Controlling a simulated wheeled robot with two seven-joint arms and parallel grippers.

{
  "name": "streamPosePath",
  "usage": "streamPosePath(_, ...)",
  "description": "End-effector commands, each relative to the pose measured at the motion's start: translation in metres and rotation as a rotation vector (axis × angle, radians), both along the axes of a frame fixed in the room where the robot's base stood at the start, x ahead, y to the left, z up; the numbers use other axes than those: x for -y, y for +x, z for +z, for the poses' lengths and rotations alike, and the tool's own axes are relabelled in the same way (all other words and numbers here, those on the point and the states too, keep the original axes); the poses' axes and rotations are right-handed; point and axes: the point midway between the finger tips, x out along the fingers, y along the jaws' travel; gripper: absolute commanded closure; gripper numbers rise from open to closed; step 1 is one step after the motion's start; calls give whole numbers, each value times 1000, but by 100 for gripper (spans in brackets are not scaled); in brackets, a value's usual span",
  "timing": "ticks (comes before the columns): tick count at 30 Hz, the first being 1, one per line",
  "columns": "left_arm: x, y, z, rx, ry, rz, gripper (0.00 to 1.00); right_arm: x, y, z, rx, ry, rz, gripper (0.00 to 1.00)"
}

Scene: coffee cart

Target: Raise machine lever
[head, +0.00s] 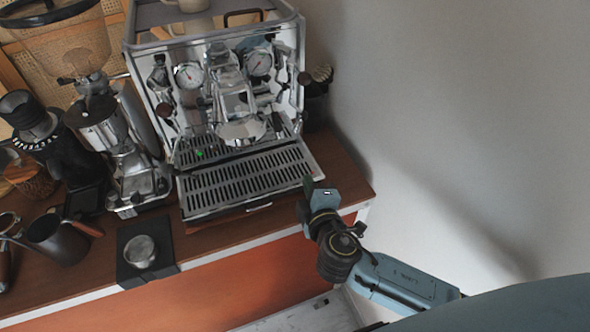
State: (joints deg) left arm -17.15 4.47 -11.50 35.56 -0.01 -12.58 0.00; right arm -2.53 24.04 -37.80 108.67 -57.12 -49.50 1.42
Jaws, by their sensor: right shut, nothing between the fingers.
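The chrome espresso machine (215,100) stands at the back of the wooden counter, with two round gauges, a group head (232,100) in the middle and a slotted drip tray (245,181) in front. A small lever with a dark knob (304,78) shows at the front's right side; I cannot tell for sure whether it is the machine lever or how it is set. My right gripper (309,187) is shut and empty, just off the front right corner of the drip tray, below and apart from the lever. My left gripper is not in view.
A coffee grinder (120,150) stands left of the machine. A tamper (140,251) sits on a black mat (164,238) at the counter's front, beside a dark pitcher (60,240). The white wall (450,110) is to the right.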

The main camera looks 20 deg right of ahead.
Motion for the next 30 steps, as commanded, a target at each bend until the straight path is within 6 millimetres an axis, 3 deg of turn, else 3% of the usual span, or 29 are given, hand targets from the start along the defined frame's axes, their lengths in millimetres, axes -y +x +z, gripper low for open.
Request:
streamPosePath(3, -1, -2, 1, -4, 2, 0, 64, -17, 12, 24, 117, -142, 106, 100)
streamPosePath(11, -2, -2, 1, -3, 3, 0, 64, -29, 24, 36, 187, -234, 176, 100)
streamPosePath(21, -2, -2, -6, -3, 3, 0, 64, -31, 91, 35, 186, -236, 174, 100)
streamPosePath(30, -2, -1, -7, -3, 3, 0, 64, -31, 89, 34, 182, -231, 175, 100)
